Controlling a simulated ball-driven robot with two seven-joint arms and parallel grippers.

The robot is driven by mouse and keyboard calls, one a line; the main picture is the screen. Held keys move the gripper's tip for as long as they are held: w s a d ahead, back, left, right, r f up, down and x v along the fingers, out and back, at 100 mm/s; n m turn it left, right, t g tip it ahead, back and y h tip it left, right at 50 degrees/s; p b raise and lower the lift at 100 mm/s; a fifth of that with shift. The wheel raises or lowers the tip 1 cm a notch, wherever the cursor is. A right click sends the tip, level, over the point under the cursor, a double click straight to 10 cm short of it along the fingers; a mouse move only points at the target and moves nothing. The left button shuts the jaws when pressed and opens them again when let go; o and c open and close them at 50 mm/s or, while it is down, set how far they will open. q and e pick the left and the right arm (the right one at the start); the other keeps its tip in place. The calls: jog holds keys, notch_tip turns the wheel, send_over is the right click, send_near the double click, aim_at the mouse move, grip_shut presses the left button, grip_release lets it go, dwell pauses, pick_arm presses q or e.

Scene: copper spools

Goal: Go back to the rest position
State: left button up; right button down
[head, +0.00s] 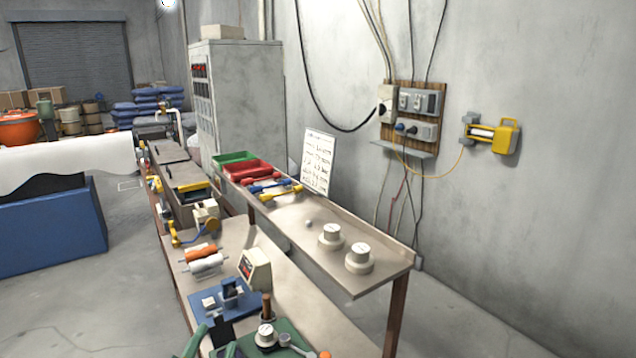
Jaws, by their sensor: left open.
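My left gripper (218,338) shows at the bottom edge, left of centre, with its jaws apart. I see nothing held between them, though the frame cuts it off. It is low in the view, in front of the blue fixture (232,300) on the lower bench. An orange-copper spool (200,252) and a paler roll (206,264) lie on that bench farther back. My right gripper is not in view.
A raised shelf (370,285) carries two white knobbed pieces (330,237), a red bin (248,170) and a green bin (232,157). A green tray (292,330) with a white-topped piece lies at the bottom. Open floor (90,310) lies left of the bench.

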pick_arm(q)
jog(key=s+a+f+n+g+y, duration=0.1)
jog(key=s+a+f+g+y, duration=0.4)
jog(key=s+a+f+g, duration=0.85)
jog(key=s+d+f+h+b, duration=0.1)
jog(key=s+d+f, duration=0.15)
jog(key=f, duration=0.85)
jog(key=s+d+f+h+b, duration=0.1)
jog(key=s+f, duration=0.2)
jog(key=f, duration=0.7)
jog(key=s+d+f+h, duration=0.1)
jog(key=s+f, duration=0.2)
jog(key=f, duration=0.8)
jog(key=s+f+n+g+h+b, duration=0.1)
jog(key=s+f+n+g+b, duration=0.1)
jog(key=s+f, duration=1.4)
jog(key=s+n+g, duration=0.1)
jog(key=s, duration=0.2)
jog(key=shift+n+h, duration=0.3)
jog(key=shift+s+f, duration=0.1)
